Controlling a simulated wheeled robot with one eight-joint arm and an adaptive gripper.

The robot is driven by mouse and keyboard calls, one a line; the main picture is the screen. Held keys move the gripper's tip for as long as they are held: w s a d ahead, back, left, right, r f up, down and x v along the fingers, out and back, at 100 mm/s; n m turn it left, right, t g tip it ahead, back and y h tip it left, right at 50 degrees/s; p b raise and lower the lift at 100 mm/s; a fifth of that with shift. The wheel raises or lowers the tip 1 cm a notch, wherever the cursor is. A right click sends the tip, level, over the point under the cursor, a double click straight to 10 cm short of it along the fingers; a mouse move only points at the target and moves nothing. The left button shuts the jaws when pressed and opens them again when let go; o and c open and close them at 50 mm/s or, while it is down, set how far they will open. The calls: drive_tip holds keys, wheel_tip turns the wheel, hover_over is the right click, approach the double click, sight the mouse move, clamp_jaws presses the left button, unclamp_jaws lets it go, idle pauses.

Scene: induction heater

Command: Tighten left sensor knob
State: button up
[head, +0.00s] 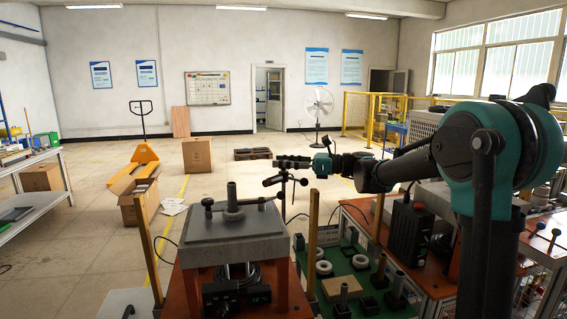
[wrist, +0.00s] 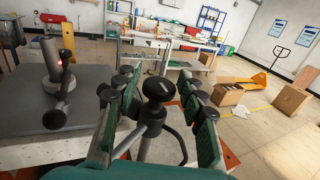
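A black round knob (wrist: 158,89) on a dark stem stands between the two green fingers of my gripper (wrist: 160,84) in the wrist view. Gaps show on both sides of it, so the fingers are open around it and do not grip it. In the head view my gripper (head: 292,162) is small and dark, just above a black stand (head: 284,181) with side arms, right of the grey plate. I cannot tell from the views whether this knob is the left sensor knob. The stem's lower part is partly hidden by my gripper.
The grey plate (head: 225,222), also seen in the wrist view (wrist: 84,90), carries a post (head: 232,194) with a ball-ended lever (wrist: 62,105). The floor beyond is mostly open.

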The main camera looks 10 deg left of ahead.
clamp_jaws()
drive_tip(key=shift+t, duration=0.3)
drive_tip(key=m+t, duration=0.3)
drive_tip(key=t, duration=0.2)
drive_tip(key=shift+s+m+h, duration=0.15)
drive_tip(key=shift+m+h, duration=0.15)
drive_tip(key=shift+m, duration=0.1)
drive_tip(key=shift+m+t+h, duration=0.6)
drive_tip(key=shift+m+t, duration=0.25)
drive_tip(key=shift+t, duration=0.45)
drive_tip(key=shift+m+t+h, duration=0.6)
drive_tip(key=shift+m+t, duration=0.25)
drive_tip(key=shift+t, duration=0.75)
drive_tip(key=shift+o, duration=1.8)
unclamp_jaws()
